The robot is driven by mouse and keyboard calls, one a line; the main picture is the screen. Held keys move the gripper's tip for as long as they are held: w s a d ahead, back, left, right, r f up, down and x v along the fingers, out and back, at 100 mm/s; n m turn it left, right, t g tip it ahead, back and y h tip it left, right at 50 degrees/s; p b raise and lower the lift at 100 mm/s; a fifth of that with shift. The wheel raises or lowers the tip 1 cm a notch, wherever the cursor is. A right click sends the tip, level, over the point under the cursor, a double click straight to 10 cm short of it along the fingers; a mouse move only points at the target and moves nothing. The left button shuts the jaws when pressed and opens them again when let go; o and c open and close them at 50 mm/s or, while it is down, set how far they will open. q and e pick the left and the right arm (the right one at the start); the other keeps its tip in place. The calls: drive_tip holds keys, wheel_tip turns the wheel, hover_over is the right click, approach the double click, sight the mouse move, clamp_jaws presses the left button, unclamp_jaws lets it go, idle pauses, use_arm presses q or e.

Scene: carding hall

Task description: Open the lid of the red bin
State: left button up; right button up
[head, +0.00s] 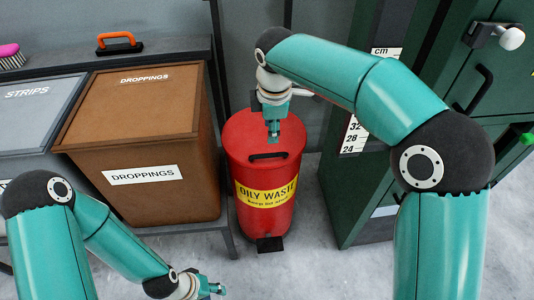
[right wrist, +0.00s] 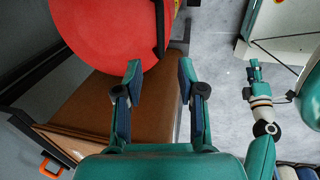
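The red bin (head: 262,215) stands on the floor with a yellow OILY WASTE label. Its round red lid (head: 250,135) looks shut and carries a black bar handle (head: 268,156) near its front. In the right wrist view the lid (right wrist: 105,30) and handle (right wrist: 160,28) are beyond the fingers. My right gripper (head: 273,132) is over the lid, behind the handle; it is open and empty, with its fingers (right wrist: 160,68) apart. My left gripper (head: 212,288) is low at the bottom, left of the bin; its finger opening is unclear.
A brown DROPPINGS bin (head: 190,150) stands close on the left in a dark frame, with a grey STRIPS bin (head: 30,110) beyond it. A green cabinet (head: 345,190) is close on the right. A black pedal (head: 269,244) is at the bin's foot. Floor in front is clear.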

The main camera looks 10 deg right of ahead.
sight(270, 156)
drive_tip(key=f, duration=0.3)
drive_tip(key=w+f+b, duration=0.1)
drive_tip(key=f, duration=0.3)
drive_tip(key=w+f+b, duration=0.1)
drive_tip(key=f, duration=0.3)
drive_tip(key=shift+f, duration=0.15)
drive_tip(key=shift+c, duration=0.2)
clamp_jaws()
